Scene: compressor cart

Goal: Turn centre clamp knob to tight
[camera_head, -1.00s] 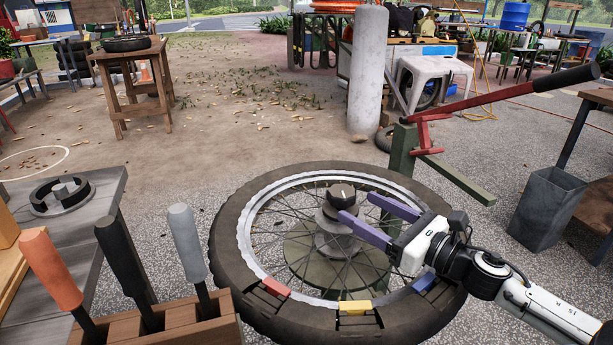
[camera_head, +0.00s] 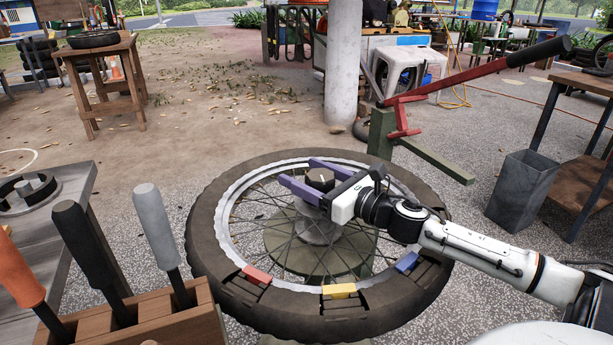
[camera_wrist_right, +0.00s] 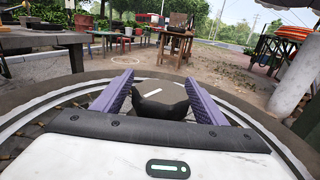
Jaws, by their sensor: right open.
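The centre clamp knob (camera_head: 321,176) is a dark round knob on top of the grey hub of the spoked wheel (camera_head: 208,228). My right gripper (camera_head: 298,171) is open, its two purple fingers on either side of the knob, with their tips past it. In the right wrist view the black knob (camera_wrist_right: 160,107) shows between the purple fingers (camera_wrist_right: 158,78), with a white line on its top. I cannot tell whether a finger touches it. My left gripper is not in view.
Red (camera_head: 257,274), yellow (camera_head: 340,291) and blue (camera_head: 407,262) pieces sit on the near rim. A wooden rack (camera_head: 180,318) with handled tools stands at the front left. A red lever (camera_head: 450,82) on a green post rises behind the wheel. A grey bin (camera_head: 522,190) stands right.

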